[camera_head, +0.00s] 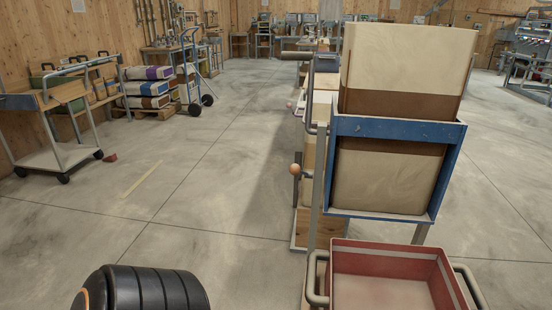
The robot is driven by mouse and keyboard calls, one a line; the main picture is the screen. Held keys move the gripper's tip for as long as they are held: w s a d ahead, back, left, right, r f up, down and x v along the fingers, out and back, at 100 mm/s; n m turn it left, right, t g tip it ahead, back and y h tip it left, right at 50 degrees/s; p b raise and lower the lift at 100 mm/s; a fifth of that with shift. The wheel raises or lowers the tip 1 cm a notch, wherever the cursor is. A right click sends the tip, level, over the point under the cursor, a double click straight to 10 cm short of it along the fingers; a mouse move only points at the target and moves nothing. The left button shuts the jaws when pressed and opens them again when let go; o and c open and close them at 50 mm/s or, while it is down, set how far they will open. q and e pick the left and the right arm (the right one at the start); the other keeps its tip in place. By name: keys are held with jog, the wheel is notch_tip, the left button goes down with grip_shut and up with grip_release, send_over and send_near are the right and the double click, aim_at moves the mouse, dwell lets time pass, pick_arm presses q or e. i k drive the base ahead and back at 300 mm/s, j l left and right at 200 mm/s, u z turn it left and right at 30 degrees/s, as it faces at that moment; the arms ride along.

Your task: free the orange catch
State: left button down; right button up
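An orange ball knob (295,169), which looks like the orange catch, sits on a dark lever at the left side of the blue-framed stand. The lever runs beside a grey upright; whether it is engaged cannot be told from here. The blue frame (385,127) holds a large cream and brown sack or bin (400,70) upright. A smaller pale orange knob (290,105) shows farther back along the same side. Neither of my gripper fingertips is in view.
A red tray (385,250) with grey tube handles stands low in front of the frame. A wooden-topped cart (50,97), stacked sacks (148,87) and a blue hand truck (192,65) are at the left. The concrete floor left of the stand is mostly clear.

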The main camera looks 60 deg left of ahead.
aim_at(294, 169)
jog(key=j, duration=0.9)
jog(key=k+j, duration=0.1)
jog(key=j, duration=0.8)
